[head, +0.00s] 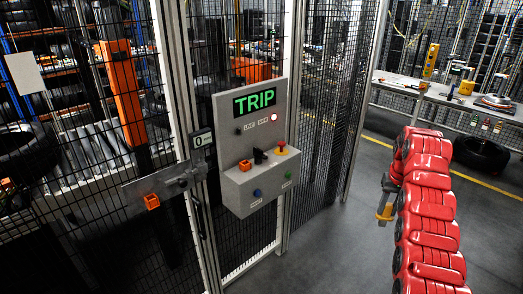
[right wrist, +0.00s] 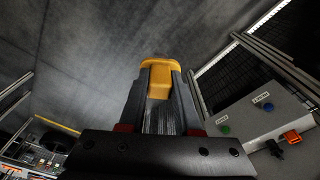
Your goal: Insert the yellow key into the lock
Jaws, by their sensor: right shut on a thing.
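My right gripper (head: 386,203) is shut on the yellow key (head: 384,214), at the right of the head view and well apart from the control box. The yellow key also shows between the dark fingers in the right wrist view (right wrist: 160,83); its lower part is hidden by them. The grey control box (head: 235,190) carries a black switch-like part (head: 259,156) and an orange block (head: 245,165). A gate latch (head: 165,183) with another orange block (head: 152,201) is left of it. I cannot tell which part is the lock. My left gripper is not in view.
The panel screen (head: 255,101) reads TRIP in green. A red-topped button (head: 281,147) stands on the box. Black mesh fencing (head: 325,100) runs behind. A workbench (head: 450,99) with tools and a tyre (head: 481,154) are at the back right. Floor between arm and box is clear.

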